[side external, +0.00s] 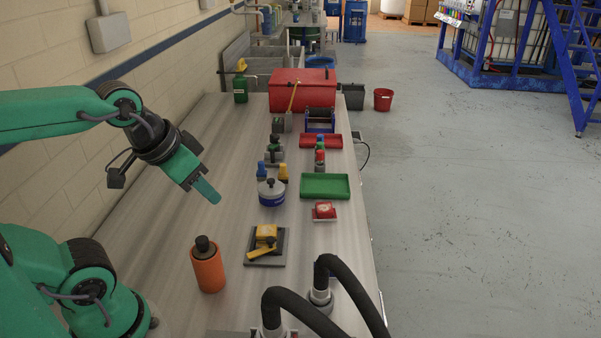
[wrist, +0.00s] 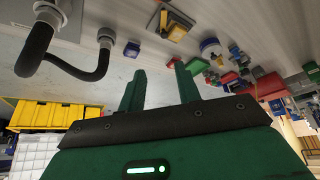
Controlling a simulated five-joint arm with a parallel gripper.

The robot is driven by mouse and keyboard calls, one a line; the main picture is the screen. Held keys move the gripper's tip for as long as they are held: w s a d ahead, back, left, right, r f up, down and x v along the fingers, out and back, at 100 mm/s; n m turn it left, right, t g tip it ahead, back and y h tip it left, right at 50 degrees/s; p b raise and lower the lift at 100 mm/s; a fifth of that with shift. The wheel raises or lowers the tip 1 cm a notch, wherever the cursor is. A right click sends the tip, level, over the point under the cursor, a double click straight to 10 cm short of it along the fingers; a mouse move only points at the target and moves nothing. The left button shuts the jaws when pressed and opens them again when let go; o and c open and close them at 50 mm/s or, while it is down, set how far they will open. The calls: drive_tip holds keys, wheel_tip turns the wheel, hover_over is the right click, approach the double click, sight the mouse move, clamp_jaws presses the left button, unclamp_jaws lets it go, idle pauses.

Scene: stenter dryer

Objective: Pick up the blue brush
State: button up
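I cannot tell for sure which item is the blue brush. A small blue upright item with a dark top (side external: 261,170) stands beside a similar yellow one (side external: 282,173) on the bench, behind a white-and-blue lidded pot (side external: 271,192). The pot also shows in the wrist view (wrist: 209,46). My gripper (side external: 208,192) hangs above the left part of the bench, apart from the items. In the wrist view its two green fingers (wrist: 158,68) are spread, with nothing between them.
An orange bottle (side external: 208,268) stands near the front. A yellow block on a dark plate (side external: 265,246), a green tray (side external: 325,186) and a red toolbox (side external: 302,89) share the bench. Black hoses (side external: 350,285) arch at the front right. Bare bench lies left of the items.

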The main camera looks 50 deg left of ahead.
drive_tip(key=o, duration=0.5)
drive_tip(key=shift+w+r, duration=0.1)
